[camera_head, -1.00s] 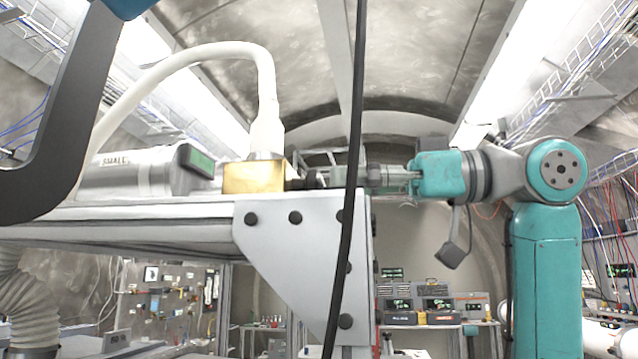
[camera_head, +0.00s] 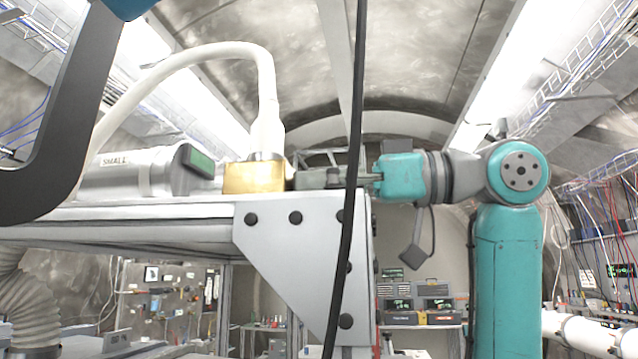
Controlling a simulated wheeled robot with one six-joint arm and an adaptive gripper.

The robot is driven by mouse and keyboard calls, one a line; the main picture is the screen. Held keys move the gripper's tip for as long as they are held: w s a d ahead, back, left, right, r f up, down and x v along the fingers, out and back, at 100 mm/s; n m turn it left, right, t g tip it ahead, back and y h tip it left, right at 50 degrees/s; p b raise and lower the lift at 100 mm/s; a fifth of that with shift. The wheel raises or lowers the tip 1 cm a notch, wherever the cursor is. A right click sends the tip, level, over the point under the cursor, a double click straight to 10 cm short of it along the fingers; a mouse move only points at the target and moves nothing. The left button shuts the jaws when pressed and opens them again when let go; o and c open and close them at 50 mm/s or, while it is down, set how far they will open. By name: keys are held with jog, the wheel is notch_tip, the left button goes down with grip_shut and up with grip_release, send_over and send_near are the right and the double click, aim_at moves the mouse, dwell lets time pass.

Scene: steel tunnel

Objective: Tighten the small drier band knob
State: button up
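The small drier is a silver cylinder (camera_head: 130,172) marked "SMALL" with a green display. It lies on the bench top at the left. A brass block (camera_head: 254,176) stands at its right, with a white hose fitting on top. The band knob, a dark piece at the block's right side earlier, is now hidden by my gripper. My gripper (camera_head: 308,180) reaches in from the right, level with the block, its fingertips close to the block's right side. A black cable crosses in front of it. I cannot tell whether its fingers are apart or shut on the knob.
The bench (camera_head: 300,215) has a grey corner plate with dark bolts. A black cable (camera_head: 352,180) hangs across the foreground. A white hose (camera_head: 190,52) arches over the drier. A dark curved frame (camera_head: 62,110) fills the upper left foreground. Instruments (camera_head: 420,305) stand far behind.

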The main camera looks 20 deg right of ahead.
jog(key=shift+m, duration=2.4)
jog(key=o, duration=1.1)
jog(key=shift+o, duration=0.2)
jog(key=v, duration=1.2)
jog(key=shift+w, duration=0.1)
